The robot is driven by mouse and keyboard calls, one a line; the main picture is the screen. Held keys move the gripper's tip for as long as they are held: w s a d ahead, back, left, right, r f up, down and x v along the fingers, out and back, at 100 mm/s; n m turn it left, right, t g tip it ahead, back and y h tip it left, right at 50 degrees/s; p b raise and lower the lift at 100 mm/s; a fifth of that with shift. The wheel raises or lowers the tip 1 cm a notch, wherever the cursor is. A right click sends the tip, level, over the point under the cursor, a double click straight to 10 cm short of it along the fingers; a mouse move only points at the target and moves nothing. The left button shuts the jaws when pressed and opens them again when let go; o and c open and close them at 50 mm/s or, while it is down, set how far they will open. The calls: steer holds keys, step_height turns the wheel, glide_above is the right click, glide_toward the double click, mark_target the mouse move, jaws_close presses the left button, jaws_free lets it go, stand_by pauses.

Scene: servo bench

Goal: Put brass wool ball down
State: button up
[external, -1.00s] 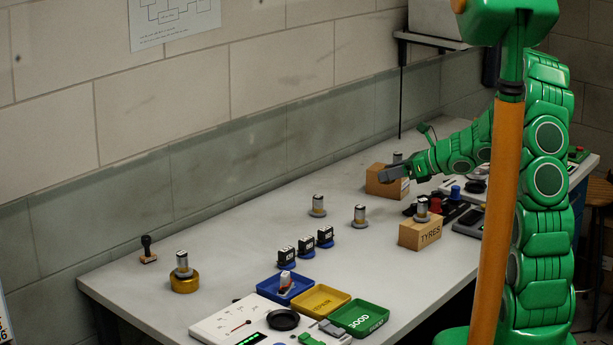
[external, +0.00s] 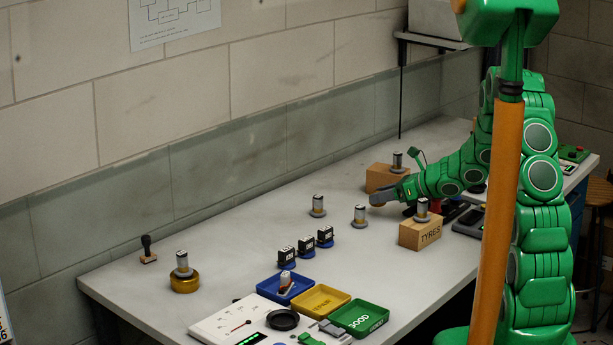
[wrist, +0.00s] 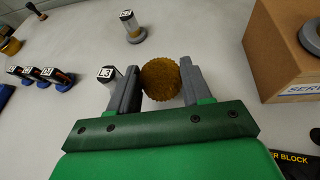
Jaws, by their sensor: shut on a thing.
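The brass wool ball (wrist: 160,79) is round, brown-gold and ridged in the wrist view. My gripper (wrist: 161,75) is shut on it, with one grey finger on each side. In the external view my gripper (external: 378,198) is low over the bench (external: 300,225), in front of a cardboard box, and the ball cannot be made out there. I cannot tell whether the ball touches the bench top.
A small cylinder marked L3 (wrist: 108,76) stands close beside my left finger. Another cylinder (wrist: 131,27) stands farther ahead. A cardboard box (wrist: 275,50) is at right. Bare bench lies ahead of the gripper.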

steer(key=shift+f, duration=0.8)
steer(key=o, duration=1)
steer(key=shift+r, duration=0.15)
